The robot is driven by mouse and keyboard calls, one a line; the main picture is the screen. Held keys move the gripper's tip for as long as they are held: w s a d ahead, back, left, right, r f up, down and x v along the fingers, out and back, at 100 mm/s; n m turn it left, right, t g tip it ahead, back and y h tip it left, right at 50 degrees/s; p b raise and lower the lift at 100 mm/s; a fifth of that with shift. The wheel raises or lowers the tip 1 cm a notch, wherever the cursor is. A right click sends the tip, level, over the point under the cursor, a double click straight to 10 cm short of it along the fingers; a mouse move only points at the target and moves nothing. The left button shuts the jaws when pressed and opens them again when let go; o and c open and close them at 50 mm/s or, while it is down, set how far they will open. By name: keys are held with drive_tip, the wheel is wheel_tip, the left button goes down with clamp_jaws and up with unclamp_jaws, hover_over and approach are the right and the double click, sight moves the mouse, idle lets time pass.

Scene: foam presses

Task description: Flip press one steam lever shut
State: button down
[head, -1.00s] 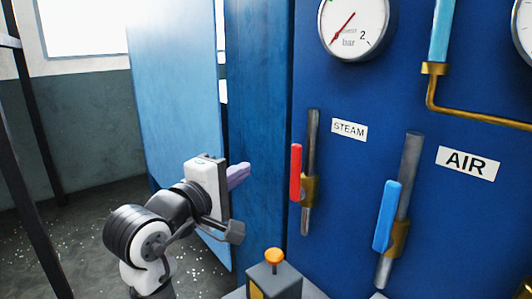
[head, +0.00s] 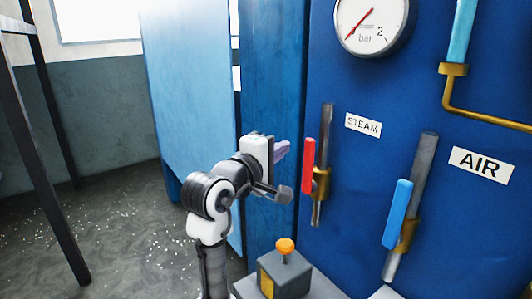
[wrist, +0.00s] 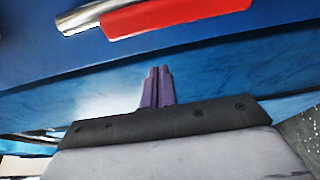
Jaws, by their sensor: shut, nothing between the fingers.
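The steam lever is a red handle (head: 308,166) on a brass valve (head: 320,184), fitted to a grey vertical pipe on the blue press panel. The handle stands upright, parallel to the pipe, beside the white STEAM label (head: 363,125). My gripper (head: 285,148) is shut and empty, just left of the red handle and apart from it. In the wrist view, the purple fingers (wrist: 156,88) are together, and the red handle (wrist: 175,14) lies across the top with a piece of bright pipe. The brass valve is out of the wrist view.
A blue lever (head: 397,213) on a similar pipe sits to the right by the AIR label (head: 481,164). A grey box with an orange button (head: 285,245) stands below my gripper. A pressure gauge (head: 372,25) is above.

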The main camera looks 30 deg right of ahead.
sight(308, 167)
drive_tip(key=shift+s+d+p, duration=0.3)
drive_tip(key=shift+s+d, duration=0.05)
drive_tip(key=shift+s, duration=0.55)
drive_tip(key=shift+s+d+p, duration=0.3)
drive_tip(key=shift+s, duration=0.55)
drive_tip(key=shift+s+d, duration=0.1)
drive_tip(key=shift+d, duration=0.05)
